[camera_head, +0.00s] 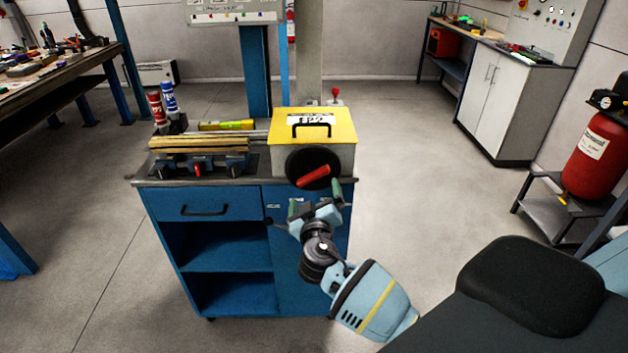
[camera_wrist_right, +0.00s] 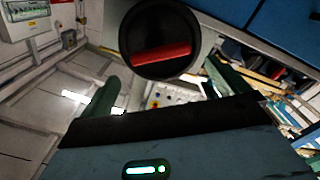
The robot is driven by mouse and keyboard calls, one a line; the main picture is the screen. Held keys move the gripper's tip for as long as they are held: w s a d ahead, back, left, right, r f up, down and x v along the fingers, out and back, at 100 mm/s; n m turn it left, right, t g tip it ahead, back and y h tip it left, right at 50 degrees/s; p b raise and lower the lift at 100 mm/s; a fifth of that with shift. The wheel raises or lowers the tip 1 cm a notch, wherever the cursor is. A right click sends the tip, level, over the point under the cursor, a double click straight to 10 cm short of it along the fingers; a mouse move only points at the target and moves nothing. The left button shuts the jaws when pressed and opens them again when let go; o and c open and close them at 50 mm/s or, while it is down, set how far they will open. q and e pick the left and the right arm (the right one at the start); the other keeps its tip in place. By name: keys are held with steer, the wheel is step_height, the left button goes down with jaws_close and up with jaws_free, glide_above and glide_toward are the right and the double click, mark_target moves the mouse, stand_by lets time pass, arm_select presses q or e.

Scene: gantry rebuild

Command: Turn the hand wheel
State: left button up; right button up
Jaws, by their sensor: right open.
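The hand wheel (camera_head: 301,160) is a black disc with a red handle bar (camera_head: 313,176) across it, on the front of a grey box with a yellow lid (camera_head: 336,119). In the head view the bar slopes up to the right. My right gripper (camera_head: 315,199) is just below and in front of the wheel, its green fingers apart and nothing between them. In the right wrist view the wheel (camera_wrist_right: 150,24) and its red bar (camera_wrist_right: 160,57) lie just beyond the open fingers (camera_wrist_right: 162,90); I see no clear contact. My left gripper is not in view.
The box stands on a blue cabinet (camera_head: 217,198) with a drawer and open shelves. Beside it are a vise with wooden strips (camera_head: 198,145) and red and blue cans (camera_head: 157,108). A red tank (camera_head: 596,155) stands at the right. Floor is clear around the cabinet.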

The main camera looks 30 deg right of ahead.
mark_target(313, 179)
steer(key=shift+x, duration=3.5)
